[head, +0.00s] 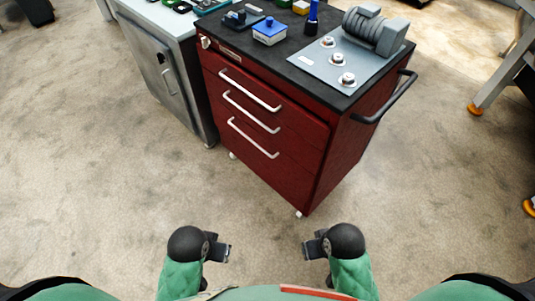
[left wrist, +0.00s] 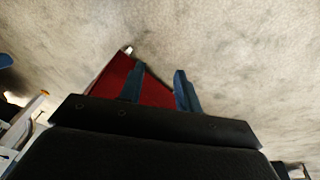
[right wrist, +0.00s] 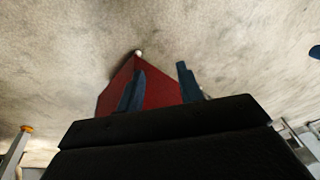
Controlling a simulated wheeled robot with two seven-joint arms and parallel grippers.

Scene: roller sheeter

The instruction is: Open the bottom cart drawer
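The red tool cart (head: 340,145) stands ahead of me, turned at an angle, with three drawers on its front. The bottom drawer (head: 262,165) looks shut and has a white bar handle (head: 252,138). My left gripper (head: 228,247) is in front of and below the cart in the picture, empty, with its fingers apart in the left wrist view (left wrist: 160,88). My right gripper (head: 306,247) is to its right, also empty, with its fingers apart in the right wrist view (right wrist: 160,85). Both grippers are clear of the cart.
A grey cabinet (head: 165,75) stands to the left of the cart. The floor before the cart is clear.

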